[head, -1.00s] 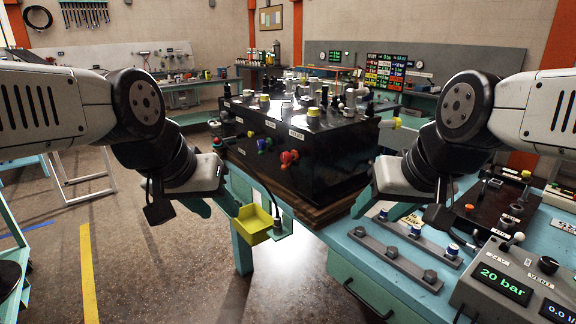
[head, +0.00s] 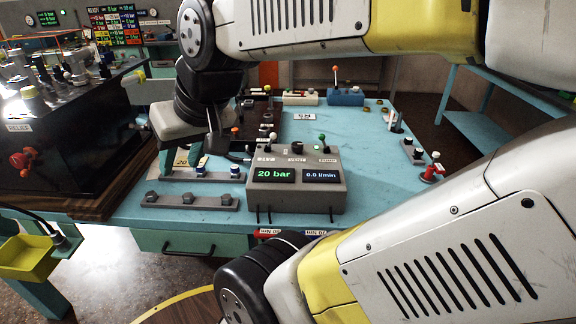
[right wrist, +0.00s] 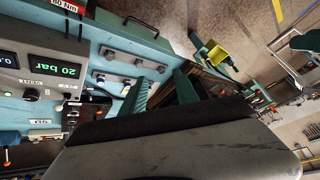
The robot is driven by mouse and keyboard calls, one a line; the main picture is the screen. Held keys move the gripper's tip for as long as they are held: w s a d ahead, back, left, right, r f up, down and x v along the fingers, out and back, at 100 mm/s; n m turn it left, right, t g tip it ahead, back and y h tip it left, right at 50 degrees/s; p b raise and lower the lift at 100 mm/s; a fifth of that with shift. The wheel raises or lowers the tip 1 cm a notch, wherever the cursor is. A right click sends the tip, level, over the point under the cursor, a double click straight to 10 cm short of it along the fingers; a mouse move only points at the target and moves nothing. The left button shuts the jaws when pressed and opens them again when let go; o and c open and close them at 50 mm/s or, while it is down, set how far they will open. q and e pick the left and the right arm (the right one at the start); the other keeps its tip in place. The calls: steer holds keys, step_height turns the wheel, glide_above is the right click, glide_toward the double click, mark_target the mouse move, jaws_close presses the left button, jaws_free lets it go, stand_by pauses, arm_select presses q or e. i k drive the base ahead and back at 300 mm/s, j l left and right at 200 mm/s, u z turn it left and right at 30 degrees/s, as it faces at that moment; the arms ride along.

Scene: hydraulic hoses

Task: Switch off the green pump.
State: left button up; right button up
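A grey control box (head: 296,185) stands on the blue-green bench. Its screens read 20 bar in green and 0.0 l/min. A green-tipped toggle lever (head: 322,139) stands upright at its top right, above a small label too blurred to read surely. A dark knob (head: 297,150) and a white-tipped lever (head: 272,138) are beside it. My right gripper (head: 182,162) is left of the box, above the bench, apart from it. In the right wrist view its teal fingers (right wrist: 161,84) are spread with nothing between them. The box (right wrist: 38,68) shows there at the left. My left gripper is out of view.
Grey rails with bolts and blue caps (head: 190,201) lie left of the box. A red valve (head: 432,174) is at the right. A black tank (head: 60,140) stands at the left.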

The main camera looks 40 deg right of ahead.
mark_target(323, 141)
steer(key=z, duration=1.65)
steer(key=i+j+u, duration=0.2)
steer(key=j, duration=0.2)
steer(key=k, duration=0.1)
